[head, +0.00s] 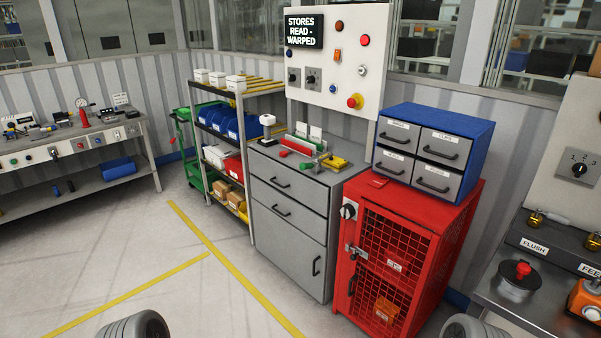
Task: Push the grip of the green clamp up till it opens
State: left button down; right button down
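On top of the grey drawer cabinet (292,220), in the middle of the view, stand several small coloured fittings. A small green part (306,165), which looks like the green clamp, is near the front of the top. It is too small to tell how its grip stands or whether it is open or shut. A long red part (296,144) is behind it and a yellow part (335,162) is to its right. Neither of my grippers shows. Only rounded grey parts, probably of my arms, show at the bottom edge.
A red mesh locker (440,236) with a blue drawer box (482,130) on top stands right of the cabinet. A shelf rack (243,150) is on the left. A panel (340,70) with knobs rises behind. The floor in front is clear, with yellow lines.

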aim_at(302, 167)
jog(key=u, duration=0.5)
jog(key=i, duration=1.3)
jog(key=z, duration=0.5)
jog(key=i, duration=1.1)
jog(key=z, duration=0.85)
